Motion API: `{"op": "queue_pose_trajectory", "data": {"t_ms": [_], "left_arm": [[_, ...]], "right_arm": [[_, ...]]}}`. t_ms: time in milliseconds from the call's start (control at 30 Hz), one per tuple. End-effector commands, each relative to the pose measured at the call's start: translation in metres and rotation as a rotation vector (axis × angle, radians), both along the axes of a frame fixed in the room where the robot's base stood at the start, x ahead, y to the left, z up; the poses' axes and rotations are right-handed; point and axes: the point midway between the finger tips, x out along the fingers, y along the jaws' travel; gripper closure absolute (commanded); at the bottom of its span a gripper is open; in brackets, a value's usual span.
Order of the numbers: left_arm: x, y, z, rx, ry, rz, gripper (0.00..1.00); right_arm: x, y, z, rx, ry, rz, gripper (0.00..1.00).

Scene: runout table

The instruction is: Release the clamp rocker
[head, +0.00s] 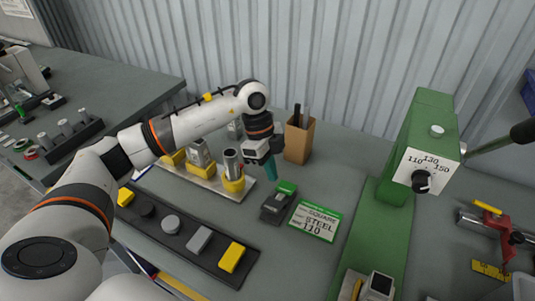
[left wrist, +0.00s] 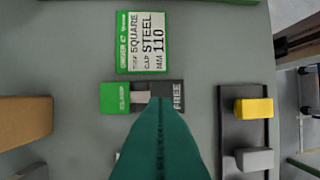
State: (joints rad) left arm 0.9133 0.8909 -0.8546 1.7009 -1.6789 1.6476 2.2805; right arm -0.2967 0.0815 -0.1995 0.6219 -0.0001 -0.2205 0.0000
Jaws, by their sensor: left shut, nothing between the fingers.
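The clamp rocker (head: 272,211) lies on the grey table in front of the job card. It has a green end and a dark end. In the left wrist view its green end (left wrist: 114,98) is at left, and its dark end (left wrist: 178,92) reads FREE. Which end is pressed down I cannot tell. My left gripper (head: 271,172) has teal fingers, shut and empty, pointing down just behind the rocker in the head view. In the left wrist view the fingertips (left wrist: 160,101) overlap the rocker's middle and dark side; contact cannot be told. My right gripper is not in view.
A green-edged card (head: 315,222) reads SQUARE STEEL 110. A green machine (head: 412,140) with a dial stands right. A cardboard box (head: 299,140) stands behind the gripper. A dark tray (head: 180,230) with several blocks lies front left; a plate (head: 205,183) with yellow-based holders is behind it.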

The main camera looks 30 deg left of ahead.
Motion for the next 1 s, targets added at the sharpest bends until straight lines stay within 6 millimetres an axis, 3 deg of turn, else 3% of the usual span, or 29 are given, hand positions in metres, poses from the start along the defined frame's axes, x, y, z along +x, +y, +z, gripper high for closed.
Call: {"op": "queue_pose_trajectory", "data": {"t_ms": [200, 400, 1000], "left_arm": [[-0.005, -0.011, -0.041, 0.001, 0.005, 0.000, 1.00], [-0.009, -0.011, -0.065, 0.001, 0.002, 0.000, 1.00], [-0.011, -0.010, -0.079, 0.005, -0.060, -0.001, 1.00]], "right_arm": [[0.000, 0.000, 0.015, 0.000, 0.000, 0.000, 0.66], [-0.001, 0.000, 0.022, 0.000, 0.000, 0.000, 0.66], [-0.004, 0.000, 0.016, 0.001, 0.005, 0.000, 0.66]]}}
